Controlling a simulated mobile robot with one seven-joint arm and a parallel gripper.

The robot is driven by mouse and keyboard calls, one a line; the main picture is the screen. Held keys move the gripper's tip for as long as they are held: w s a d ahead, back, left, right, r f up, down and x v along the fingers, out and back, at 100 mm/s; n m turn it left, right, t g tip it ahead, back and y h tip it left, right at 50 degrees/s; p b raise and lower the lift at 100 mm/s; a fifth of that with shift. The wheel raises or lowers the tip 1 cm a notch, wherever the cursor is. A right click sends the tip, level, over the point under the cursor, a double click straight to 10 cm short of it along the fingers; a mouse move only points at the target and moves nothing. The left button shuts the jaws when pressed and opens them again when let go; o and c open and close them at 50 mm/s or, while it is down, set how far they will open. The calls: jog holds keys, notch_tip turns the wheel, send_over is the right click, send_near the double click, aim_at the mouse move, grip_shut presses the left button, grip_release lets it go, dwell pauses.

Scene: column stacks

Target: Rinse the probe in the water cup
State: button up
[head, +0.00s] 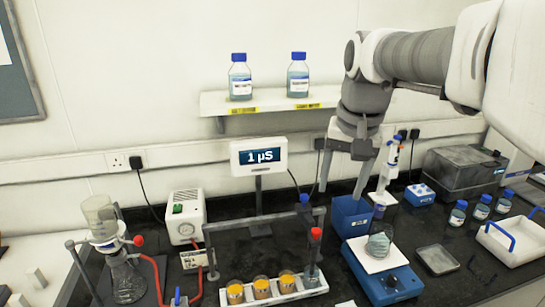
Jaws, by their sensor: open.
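My gripper (342,188) hangs at the upper right of centre, fingers pointing down and apart, with nothing seen between them. It is above a blue open box (350,222). A slim upright rod with a red top (316,235) stands left of and below it, at the right end of the white rack. It may be the probe, but I cannot tell. Its lower end meets a small clear vessel (312,277), possibly the water cup; the water level is too small to tell. A dark-blue-topped piece (305,200) stands just behind the rod.
The white rack (322,287) holds several yellow-topped cups under a grey bar frame (250,221). A meter (259,157) reads "1 µS". A blue stirrer (385,285) with a beaker and a pipette stand (378,205) are close right. Glassware with red tubing stands left.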

aim_at(317, 230)
jog(key=w+f+m+g, duration=0.2)
jog(key=w+f+m, duration=0.15)
jog(key=w, duration=0.95)
jog(key=shift+n, duration=0.35)
jog(key=f, duration=1.8)
jog(key=shift+a, duration=0.2)
jog(key=shift+r, duration=0.1)
grip_shut()
